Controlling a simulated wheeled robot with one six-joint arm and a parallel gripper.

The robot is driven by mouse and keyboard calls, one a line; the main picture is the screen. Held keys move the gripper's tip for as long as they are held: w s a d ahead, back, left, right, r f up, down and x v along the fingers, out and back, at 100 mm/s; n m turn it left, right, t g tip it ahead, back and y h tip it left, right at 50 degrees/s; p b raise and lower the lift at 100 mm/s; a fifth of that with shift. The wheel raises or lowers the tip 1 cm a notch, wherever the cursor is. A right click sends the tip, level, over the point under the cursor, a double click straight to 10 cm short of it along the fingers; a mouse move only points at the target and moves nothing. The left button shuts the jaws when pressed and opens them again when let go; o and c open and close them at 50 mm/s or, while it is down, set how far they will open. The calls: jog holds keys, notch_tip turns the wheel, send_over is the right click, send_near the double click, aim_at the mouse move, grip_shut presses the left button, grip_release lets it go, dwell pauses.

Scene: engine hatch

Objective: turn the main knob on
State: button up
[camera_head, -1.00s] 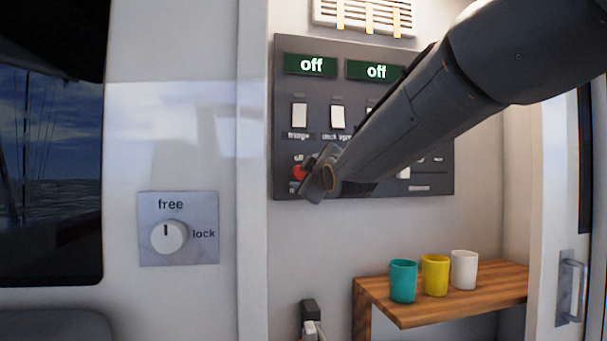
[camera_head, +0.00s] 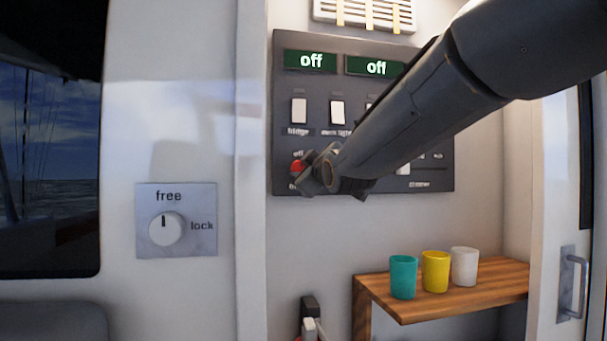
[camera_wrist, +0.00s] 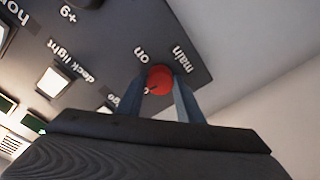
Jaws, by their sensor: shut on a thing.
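The red main knob (camera_head: 297,167) sits at the lower left of the dark switch panel (camera_head: 440,150). It also shows in the wrist view (camera_wrist: 159,77), between the labels "on" and "main". A short dark mark on it points to the lower left of that view, not at "on". My gripper (camera_head: 308,172) is at the knob, and its two fingers (camera_wrist: 161,88) are shut on its sides. In the head view my gripper hides part of the knob. Two green displays (camera_head: 311,61) on the panel read "off".
White rocker switches (camera_head: 299,111) sit above the knob. A white free/lock knob (camera_head: 166,229) is on the wall at left, pointing to "free". A wooden shelf (camera_head: 410,314) below holds teal, yellow and white cups. My arm covers the panel's right part.

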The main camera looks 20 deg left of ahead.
jog(key=m+b, duration=0.1)
jog(key=m, duration=0.3)
jog(key=m+b, duration=0.2)
jog(key=m, duration=0.2)
jog(key=m+t+b, duration=0.1)
jog(key=m+b, duration=0.1)
jog(key=m, duration=0.2)
jog(key=shift+s+a+f, duration=0.15)
jog(key=shift+a+f, duration=0.1)
jog(key=shift+f, duration=0.05)
jog(key=shift+m+h+b, duration=0.3)
jog(key=shift+m+b, duration=0.4)
jog(key=shift+m, duration=1.5)
jog(key=o, duration=1.1)
jog(key=shift+r, duration=0.1)
jog(key=shift+c, duration=0.2)
jog(key=v, duration=0.8)
